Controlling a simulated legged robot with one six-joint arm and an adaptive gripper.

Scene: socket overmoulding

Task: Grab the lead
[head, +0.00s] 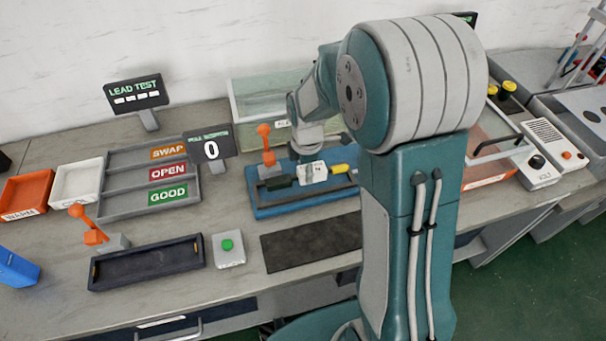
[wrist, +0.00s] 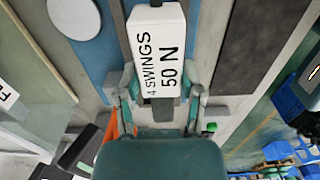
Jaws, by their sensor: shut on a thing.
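A white block (wrist: 157,48) printed "4 SWINGS 50 N" stands between the fingertips of my gripper (wrist: 160,88) in the wrist view. The fingers are shut on it or on the grey part at its near end. In the head view my gripper (head: 308,160) is low over the blue fixture (head: 268,208), at the white block (head: 319,172) there. A dark piece (head: 278,183) lies to its left and a yellow piece (head: 340,168) to its right. I cannot tell which of these belongs to the lead; my arm hides part of the fixture.
An orange lever (head: 265,135) rises at the fixture's back left. A dark mat (head: 312,241) lies in front. A green button box (head: 228,247) and a black tray (head: 147,262) are left of it. SWAP, OPEN and GOOD trays (head: 122,199) stand further left. A glass-sided case (head: 250,100) is behind.

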